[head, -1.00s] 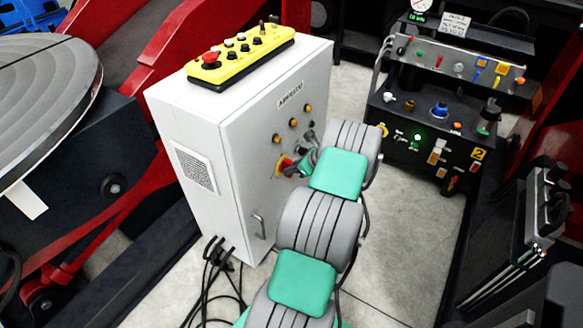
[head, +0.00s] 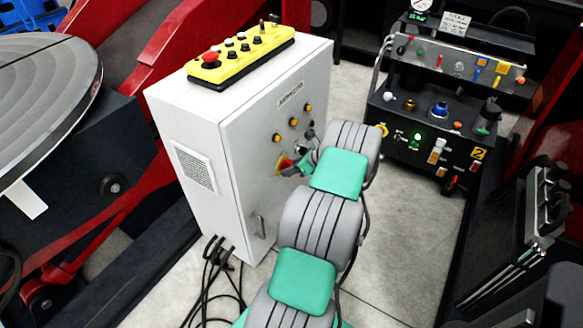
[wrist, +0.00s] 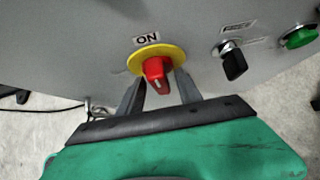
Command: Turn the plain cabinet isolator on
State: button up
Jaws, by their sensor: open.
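The cabinet isolator is a red handle (wrist: 157,74) on a yellow disc (wrist: 134,62), with a label reading ON above it in the wrist view. The handle's narrow end with a white mark points downward there, slightly right. In the head view the yellow disc (head: 280,164) shows on the front of the white cabinet (head: 238,165), partly hidden by my gripper (head: 290,169). In the wrist view my gripper (wrist: 159,88) is open, one finger on each side of the handle. I cannot tell whether the fingers touch it.
A black selector switch (wrist: 233,63) and a green button (wrist: 300,37) sit right of the isolator. A yellow control box (head: 240,58) lies on the cabinet top. Black cables (head: 215,275) hang at its foot. A panel (head: 450,65) of valves and knobs stands right.

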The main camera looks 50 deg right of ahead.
jog(key=v, duration=0.7)
jog(key=shift+s+r+p, duration=0.3)
jog(key=shift+p, duration=0.05)
